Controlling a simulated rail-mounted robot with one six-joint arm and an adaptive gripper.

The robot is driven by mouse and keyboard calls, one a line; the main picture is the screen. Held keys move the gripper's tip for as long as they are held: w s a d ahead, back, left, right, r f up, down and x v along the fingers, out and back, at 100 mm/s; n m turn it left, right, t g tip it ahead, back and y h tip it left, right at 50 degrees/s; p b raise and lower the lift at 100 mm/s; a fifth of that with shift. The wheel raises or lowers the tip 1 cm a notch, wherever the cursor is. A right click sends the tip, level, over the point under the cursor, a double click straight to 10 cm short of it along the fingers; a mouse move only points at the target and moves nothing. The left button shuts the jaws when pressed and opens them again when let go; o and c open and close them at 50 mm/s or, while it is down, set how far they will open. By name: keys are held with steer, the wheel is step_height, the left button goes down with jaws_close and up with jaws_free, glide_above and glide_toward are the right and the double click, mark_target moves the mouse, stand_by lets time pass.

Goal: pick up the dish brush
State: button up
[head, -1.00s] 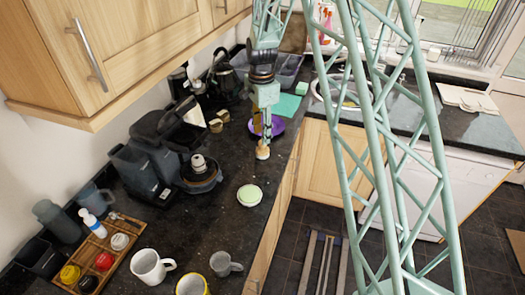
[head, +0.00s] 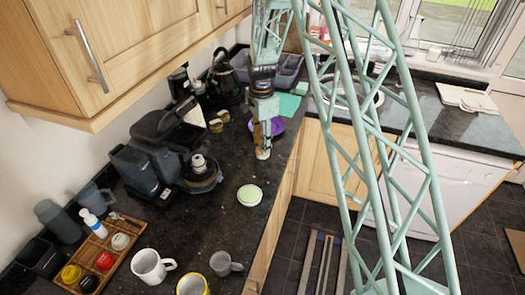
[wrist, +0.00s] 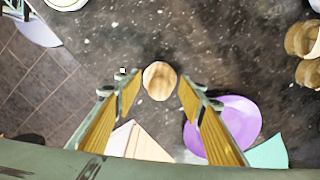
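The dish brush (wrist: 159,81) appears as a round, pale wooden end between my fingertips in the wrist view. In the head view its pale lower part (head: 263,154) shows just under my gripper, on the dark counter; the rest is hidden. My gripper (head: 263,141) points down over it. In the wrist view my gripper (wrist: 160,92) is open, with a yellow-padded finger on each side of the brush and a visible gap on both sides.
A purple plate (wrist: 240,112) lies close by the right finger, with a turquoise mat (wrist: 268,153) beyond it. A round green-topped dish (head: 249,195) stands nearer on the counter. A coffee machine (head: 150,165) stands left. The counter edge is close on the right.

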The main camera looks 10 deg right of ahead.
steer(key=shift+c, duration=0.9)
steer(key=c, duration=0.8)
steer(key=shift+r, duration=0.15)
steer(key=shift+c, duration=0.2)
steer(key=shift+r, duration=1.7)
steer(key=shift+s, duration=0.4)
steer(key=s+r+b, duration=0.1)
steer(key=s, duration=1.4)
steer(key=shift+r+b, duration=0.15)
steer(key=shift+b, duration=0.25)
steer(key=shift+s, duration=0.1)
